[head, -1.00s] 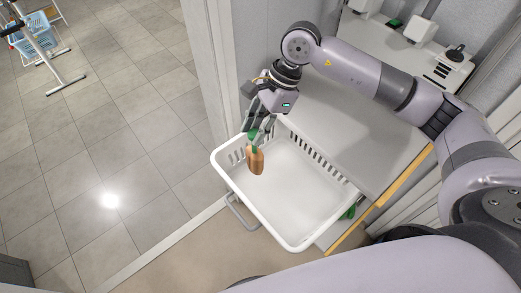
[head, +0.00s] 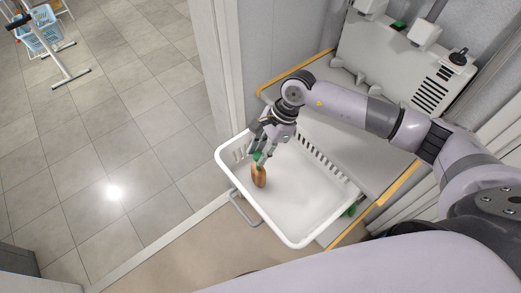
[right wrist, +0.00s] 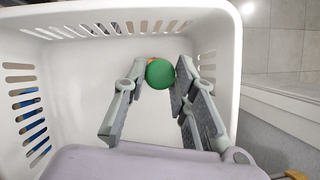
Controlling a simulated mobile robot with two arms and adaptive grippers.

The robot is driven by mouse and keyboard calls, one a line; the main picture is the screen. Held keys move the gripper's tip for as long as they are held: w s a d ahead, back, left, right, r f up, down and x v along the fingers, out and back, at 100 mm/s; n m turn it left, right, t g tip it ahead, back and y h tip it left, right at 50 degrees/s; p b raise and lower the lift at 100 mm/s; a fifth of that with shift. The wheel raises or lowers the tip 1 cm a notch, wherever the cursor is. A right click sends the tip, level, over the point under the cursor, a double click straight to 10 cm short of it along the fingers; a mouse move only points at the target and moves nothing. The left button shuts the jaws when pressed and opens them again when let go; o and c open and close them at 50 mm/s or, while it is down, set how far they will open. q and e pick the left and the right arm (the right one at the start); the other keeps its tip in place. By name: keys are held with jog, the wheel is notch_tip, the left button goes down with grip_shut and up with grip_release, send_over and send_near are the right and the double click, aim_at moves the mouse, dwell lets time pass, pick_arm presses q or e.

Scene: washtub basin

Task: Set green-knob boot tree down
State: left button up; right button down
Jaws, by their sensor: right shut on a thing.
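The boot tree (head: 259,177) has a brown wooden body and a green knob. It hangs roughly upright, knob up, inside the left part of the white basket (head: 310,239). My right gripper (head: 262,154) is above it, shut on the knob. In the right wrist view the round green knob (right wrist: 160,74) sits between the fingertips and hides most of the body. I cannot tell whether the lower end touches the basket floor. My left gripper is not in view.
The basket is otherwise empty, with bare floor to the right of the boot tree. Its slotted walls stand close around my gripper. A grey worktop (head: 345,149) with a yellow edge lies behind. A blue basket (head: 42,32) hangs on a distant rack.

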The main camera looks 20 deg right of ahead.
jog(key=shift+f, duration=0.15)
jog(key=c, duration=1.3)
grip_release()
jog(key=shift+r, duration=0.35)
jog(key=shift+b+v, duration=1.4)
jog(key=shift+v, duration=4.5)
